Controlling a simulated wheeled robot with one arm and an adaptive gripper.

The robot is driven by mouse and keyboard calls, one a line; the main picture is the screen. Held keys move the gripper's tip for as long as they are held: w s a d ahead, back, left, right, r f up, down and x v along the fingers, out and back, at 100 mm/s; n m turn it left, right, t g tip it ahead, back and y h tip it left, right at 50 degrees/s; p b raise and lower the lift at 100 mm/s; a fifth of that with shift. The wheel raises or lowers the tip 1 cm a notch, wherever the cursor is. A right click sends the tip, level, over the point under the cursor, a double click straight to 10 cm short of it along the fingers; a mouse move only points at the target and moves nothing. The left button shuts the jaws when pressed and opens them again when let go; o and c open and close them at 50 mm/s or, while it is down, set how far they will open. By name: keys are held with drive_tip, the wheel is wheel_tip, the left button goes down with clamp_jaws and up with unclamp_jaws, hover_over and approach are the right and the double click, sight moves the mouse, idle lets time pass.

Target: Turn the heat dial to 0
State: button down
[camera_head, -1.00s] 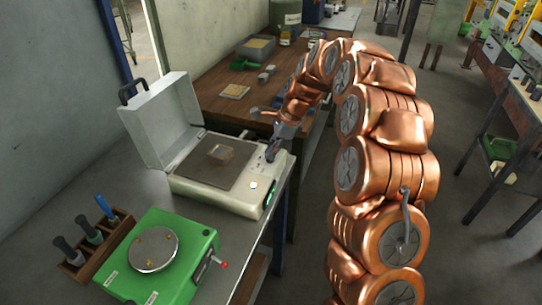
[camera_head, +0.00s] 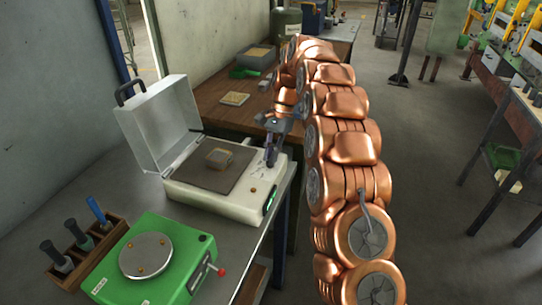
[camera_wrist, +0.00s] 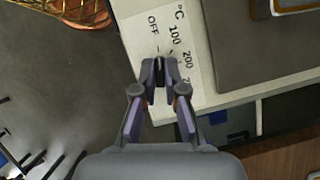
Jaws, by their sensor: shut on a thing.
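The white heating unit (camera_head: 215,207) stands on the metal bench with its lid (camera_head: 160,120) open. A small block (camera_head: 219,158) lies on its dark plate. In the wrist view the unit's corner carries a printed scale (camera_wrist: 173,36) with OFF, °C, 100 and 200. The heat dial (camera_wrist: 158,63) is a small dark knob below these marks, mostly covered by my fingertips. My gripper (camera_wrist: 160,72) is shut on the dial, one finger on each side. It also shows in the head view (camera_head: 270,158), pointing down at the unit's back right corner. I cannot tell the dial's setting.
A green device (camera_head: 155,265) with a round plate stands in front, beside a wooden tool rack (camera_head: 85,255). A wooden table (camera_head: 225,108) with a green-handled tool and small items is behind. Open floor lies to the right.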

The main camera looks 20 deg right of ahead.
drive_tip(key=shift+w+n, duration=0.1)
drive_tip(key=shift+n, duration=0.5)
drive_tip(key=c, duration=1.2)
unclamp_jaws()
drive_tip(key=shift+c, duration=0.2)
